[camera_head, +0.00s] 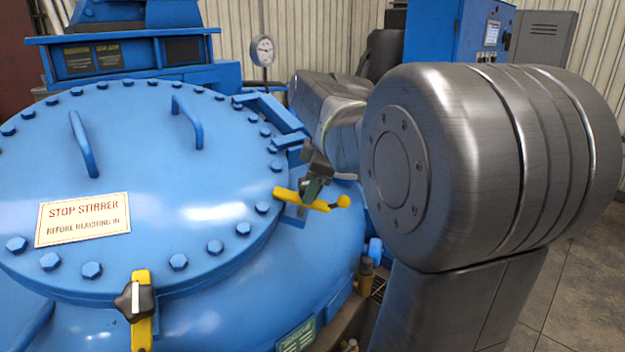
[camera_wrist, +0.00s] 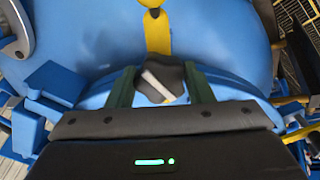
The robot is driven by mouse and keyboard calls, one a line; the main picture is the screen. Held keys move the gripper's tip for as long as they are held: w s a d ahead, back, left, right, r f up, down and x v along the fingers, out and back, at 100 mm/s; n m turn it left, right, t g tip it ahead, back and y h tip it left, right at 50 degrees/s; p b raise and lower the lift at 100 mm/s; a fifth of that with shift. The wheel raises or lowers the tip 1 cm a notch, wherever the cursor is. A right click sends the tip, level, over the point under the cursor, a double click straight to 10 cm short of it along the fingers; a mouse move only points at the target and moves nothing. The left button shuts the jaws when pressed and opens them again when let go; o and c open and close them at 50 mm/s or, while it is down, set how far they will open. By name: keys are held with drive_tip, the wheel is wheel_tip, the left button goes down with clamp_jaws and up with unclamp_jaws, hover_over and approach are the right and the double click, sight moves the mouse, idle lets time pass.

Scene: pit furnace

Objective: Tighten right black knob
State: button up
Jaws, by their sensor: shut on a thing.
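The right black knob (camera_wrist: 158,84) shows in the wrist view, dark with a white bar on it. My gripper (camera_wrist: 160,88) has its two green fingers on either side of the knob, shut on it. In the head view my gripper (camera_head: 313,188) is at the right edge of the blue lid, over a yellow clamp bar (camera_head: 287,196) with a round yellow end. The knob there is mostly hidden by my fingers. A second black knob (camera_head: 134,301) with a white bar sits on another yellow clamp (camera_head: 141,333) at the lid's front edge, away from my gripper.
The round blue lid (camera_head: 150,180) has bolts around its rim, two raised handles and a "STOP STIRRER" sign (camera_head: 83,219). A pressure gauge (camera_head: 263,50) stands behind it. A blue cabinet (camera_head: 470,35) is at the back right. Open floor (camera_head: 575,290) shows at the right.

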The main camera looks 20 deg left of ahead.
drive_tip(key=m+p, duration=0.1)
drive_tip(key=m, duration=0.2)
drive_tip(key=shift+r+m, duration=0.1)
drive_tip(key=shift+m, duration=0.2)
drive_tip(key=shift+s+m+p, duration=0.1)
drive_tip(key=shift+m+p, duration=0.35)
drive_tip(key=shift+m, duration=1.45)
drive_tip(key=o, duration=1)
drive_tip(key=b+v, duration=0.1)
drive_tip(key=v, duration=1.2)
drive_tip(key=shift+s+d+r, duration=0.2)
drive_tip(key=shift+r, duration=0.05)
drive_tip(key=shift+f, duration=0.1)
drive_tip(key=p+x, duration=0.1)
drive_tip(key=x, duration=1.2)
drive_tip(key=shift+w+a+f, duration=0.2)
drive_tip(key=shift+a+f, duration=0.05)
